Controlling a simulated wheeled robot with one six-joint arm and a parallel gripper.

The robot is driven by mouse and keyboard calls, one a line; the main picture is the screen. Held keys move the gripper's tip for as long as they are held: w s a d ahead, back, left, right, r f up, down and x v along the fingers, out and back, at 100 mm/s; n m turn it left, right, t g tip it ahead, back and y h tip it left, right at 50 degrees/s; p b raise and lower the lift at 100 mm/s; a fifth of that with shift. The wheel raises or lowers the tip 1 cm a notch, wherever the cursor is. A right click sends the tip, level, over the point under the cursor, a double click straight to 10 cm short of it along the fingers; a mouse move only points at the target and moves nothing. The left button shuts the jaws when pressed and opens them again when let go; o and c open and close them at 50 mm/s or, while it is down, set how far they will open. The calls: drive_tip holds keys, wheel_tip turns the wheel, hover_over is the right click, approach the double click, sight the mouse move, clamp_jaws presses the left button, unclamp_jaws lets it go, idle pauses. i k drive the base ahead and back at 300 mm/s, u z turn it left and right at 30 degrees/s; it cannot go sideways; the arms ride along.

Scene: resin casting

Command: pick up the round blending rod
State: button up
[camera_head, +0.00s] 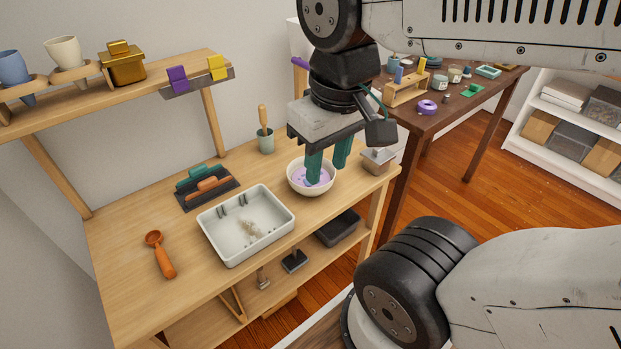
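A wooden-handled tool (262,116) stands upright in a grey-green cup (266,144) at the back of the light wooden bench; its lower end is hidden, so I cannot tell if it is the round blending rod. A cream bowl (301,187) with purple contents sits to the right of the cup. My gripper (326,175) points down over the bowl with its two teal fingers apart. I see nothing held between them. The left finger overlaps the bowl's inside; I cannot tell whether it touches. A purple stick end (299,62) shows beside my wrist, the rest hidden.
A white tray (233,258) with debris, an orange scoop (160,255) and a dark rack (207,195) with teal and orange tools lie on the bench. A grey metal box (378,161) stands right of the bowl. A shelf (190,72) overhangs the back. A dark table (440,117) stands beyond.

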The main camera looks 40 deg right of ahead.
sight(262, 110)
drive_tip(key=z, duration=0.35)
drive_tip(key=k, duration=0.45)
drive_tip(key=z, duration=1.1)
drive_tip(key=i, duration=0.9)
drive_tip(key=u, duration=0.9)
drive_tip(key=i, duration=0.5)
drive_tip(key=u, duration=0.55)
